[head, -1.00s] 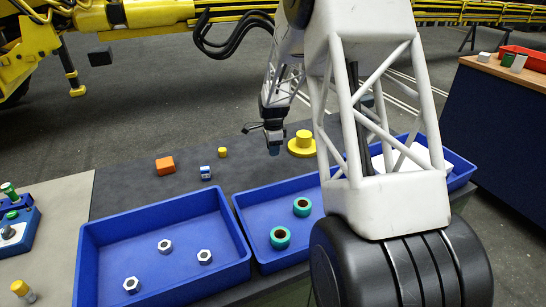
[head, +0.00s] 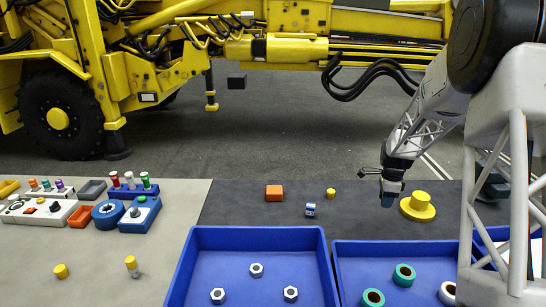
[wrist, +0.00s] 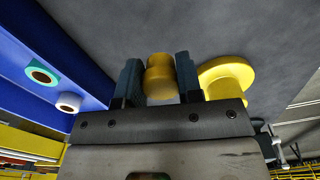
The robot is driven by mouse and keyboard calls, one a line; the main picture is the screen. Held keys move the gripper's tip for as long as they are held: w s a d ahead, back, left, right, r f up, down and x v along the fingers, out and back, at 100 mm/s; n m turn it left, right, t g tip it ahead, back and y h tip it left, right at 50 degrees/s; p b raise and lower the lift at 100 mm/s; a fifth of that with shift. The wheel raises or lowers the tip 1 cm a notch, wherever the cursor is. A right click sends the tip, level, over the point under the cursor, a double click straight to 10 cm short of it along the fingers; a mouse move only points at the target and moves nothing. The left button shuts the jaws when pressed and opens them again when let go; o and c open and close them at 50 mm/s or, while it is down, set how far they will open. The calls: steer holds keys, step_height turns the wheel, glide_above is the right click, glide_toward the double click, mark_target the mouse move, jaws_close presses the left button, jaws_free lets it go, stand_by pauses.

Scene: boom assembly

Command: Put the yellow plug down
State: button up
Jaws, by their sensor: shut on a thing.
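In the wrist view my gripper (wrist: 159,82) is shut on a yellow plug (wrist: 160,75), a short cylinder held between the two dark fingers. In the head view my gripper (head: 390,192) is low over the dark mat, and the plug is not visible there, hidden by the fingers. A larger yellow flanged piece (head: 418,207) stands on the mat just right of the gripper; it also shows in the wrist view (wrist: 226,77). Whether the plug touches the mat cannot be told.
On the mat left of my gripper are a small yellow cylinder (head: 330,193), a blue-and-white piece (head: 310,210) and an orange block (head: 274,193). Blue trays stand in front, one with nuts (head: 256,270), one with green rings (head: 404,275). Bare mat lies between.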

stand_by(0.3)
steer(key=w+a+n, duration=0.3)
steer(key=a+n, duration=0.2)
steer(key=a, duration=1.8)
steer(key=w+a+n, duration=0.3)
steer(key=a+n, duration=0.2)
steer(key=a, duration=1.8)
steer(key=s+a+n, duration=0.3)
steer(key=s+a, duration=0.3)
steer(key=a, duration=0.8)
steer(key=s+a+n, duration=0.3)
steer(key=s+a, duration=0.4)
steer(key=a, duration=0.8)
steer(key=s+a+n, duration=0.4)
steer(key=s+a, duration=0.3)
steer(key=a, duration=0.7)
steer(key=shift+s+a+r, duration=0.15)
steer(key=shift+s+a, duration=0.1)
steer(key=shift+a, duration=0.05)
steer(key=shift+f, duration=3.15)
steer(key=shift+f, duration=0.1)
